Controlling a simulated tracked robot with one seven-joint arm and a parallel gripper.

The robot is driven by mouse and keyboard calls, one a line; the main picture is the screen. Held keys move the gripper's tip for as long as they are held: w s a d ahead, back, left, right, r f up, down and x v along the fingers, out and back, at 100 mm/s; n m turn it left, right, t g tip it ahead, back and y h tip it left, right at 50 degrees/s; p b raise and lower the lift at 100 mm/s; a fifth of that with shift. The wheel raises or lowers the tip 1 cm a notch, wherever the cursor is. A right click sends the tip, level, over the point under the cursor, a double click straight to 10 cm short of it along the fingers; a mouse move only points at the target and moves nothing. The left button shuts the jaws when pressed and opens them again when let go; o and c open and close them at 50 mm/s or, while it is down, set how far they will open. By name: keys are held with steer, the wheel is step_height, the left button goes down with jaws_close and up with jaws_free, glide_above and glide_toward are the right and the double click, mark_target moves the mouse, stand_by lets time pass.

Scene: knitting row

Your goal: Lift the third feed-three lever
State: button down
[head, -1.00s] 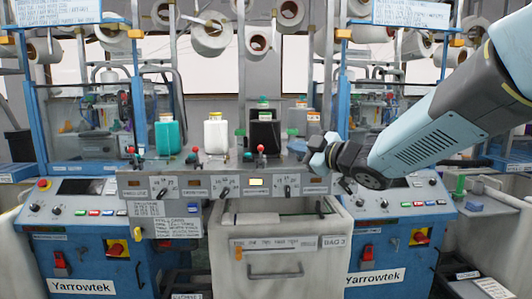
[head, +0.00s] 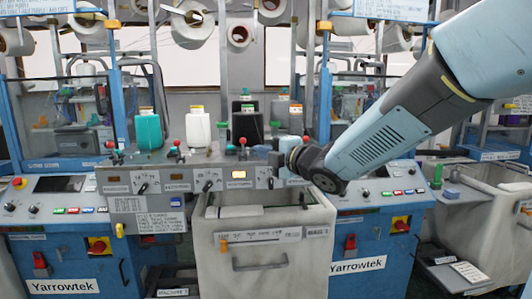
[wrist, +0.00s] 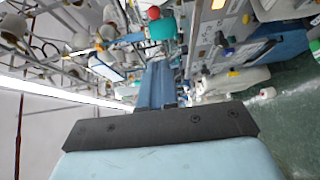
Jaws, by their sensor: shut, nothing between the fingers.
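A grey control panel (head: 120,178) spans the middle of the head view. Levers with red ball knobs stand along its top: a left one (head: 110,146), a middle one (head: 177,145) and a third one (head: 242,143), in front of a black container. Black pointer levers sit on the panel's front face, one near its right end (head: 270,182). My gripper (head: 276,160) is at the panel's right end, right of the third red knob and apart from it. Its blue fingers (wrist: 156,84) are shut and empty in the wrist view. A red knob (wrist: 153,12) shows beyond them.
A teal bottle (head: 149,130), a white bottle (head: 199,128) and a black container (head: 247,122) stand behind the panel. A pale bin (head: 262,270) is below it. Blue machines (head: 75,255) flank both sides. Yarn cones hang above.

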mark_target(243, 149)
steer(key=w+a, duration=0.5)
steer(key=w, duration=0.3)
steer(key=shift+w, duration=0.25)
steer(key=shift+f, duration=0.1)
steer(key=shift+w+a+r, duration=0.15)
steer(key=shift+w+r, duration=0.65)
steer(key=shift+s, duration=0.1)
